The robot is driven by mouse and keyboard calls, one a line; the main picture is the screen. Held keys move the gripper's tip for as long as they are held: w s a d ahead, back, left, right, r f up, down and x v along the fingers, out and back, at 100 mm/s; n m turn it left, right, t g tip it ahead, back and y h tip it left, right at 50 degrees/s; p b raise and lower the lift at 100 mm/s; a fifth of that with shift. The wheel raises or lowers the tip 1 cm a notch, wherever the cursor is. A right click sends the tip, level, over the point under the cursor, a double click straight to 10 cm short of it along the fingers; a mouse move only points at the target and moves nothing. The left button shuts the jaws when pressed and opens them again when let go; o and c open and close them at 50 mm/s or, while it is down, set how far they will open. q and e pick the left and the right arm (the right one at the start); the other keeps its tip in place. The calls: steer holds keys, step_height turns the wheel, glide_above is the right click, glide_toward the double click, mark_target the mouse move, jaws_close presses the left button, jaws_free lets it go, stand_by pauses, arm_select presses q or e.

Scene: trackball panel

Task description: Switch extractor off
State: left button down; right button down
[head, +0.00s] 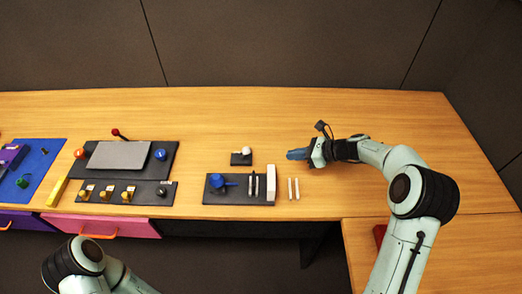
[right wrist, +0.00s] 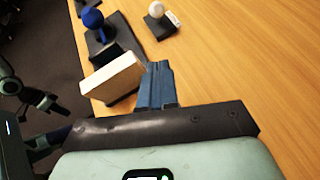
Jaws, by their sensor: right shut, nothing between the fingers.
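No label reading "extractor" is legible. A dark panel (head: 95,206) at the left centre in the head view carries several yellow-knobbed switches (head: 106,193) and one darker switch (head: 163,190), with small unreadable labels. My right gripper (head: 291,154) is shut and empty above the wooden table, right of the small dark panels. Its blue fingers (right wrist: 158,80) show closed together in the right wrist view, beside a white block (right wrist: 113,77). My left arm's elbow shows at the bottom left of the head view; its gripper is not visible there.
A dark panel (head: 212,197) bears a blue ball (head: 217,181) and the white block (head: 271,184). A white ball (head: 247,150) sits on a small base behind it. Two white strips (head: 291,189) lie to the right. The table's back (head: 240,108) is clear.

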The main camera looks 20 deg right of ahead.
mark_target(244, 153)
steer(key=x, duration=0.9)
steer(key=shift+w+a+f, duration=0.2)
steer(key=shift+w+a+r+p, duration=0.25)
steer(key=shift+w+a+p, duration=0.35)
steer(key=shift+w+a, duration=0.35)
steer(key=shift+w+a+r, duration=0.2)
steer(key=shift+w+a, duration=0.1)
steer(key=shift+a, duration=0.25)
arm_select(q)
steer(key=shift+w+r, duration=0.7)
steer(key=shift+r, duration=0.2)
arm_select(e)
steer(key=shift+w+a+f, duration=0.1)
steer(key=shift+w+a, duration=0.1)
steer(key=shift+s, duration=0.15)
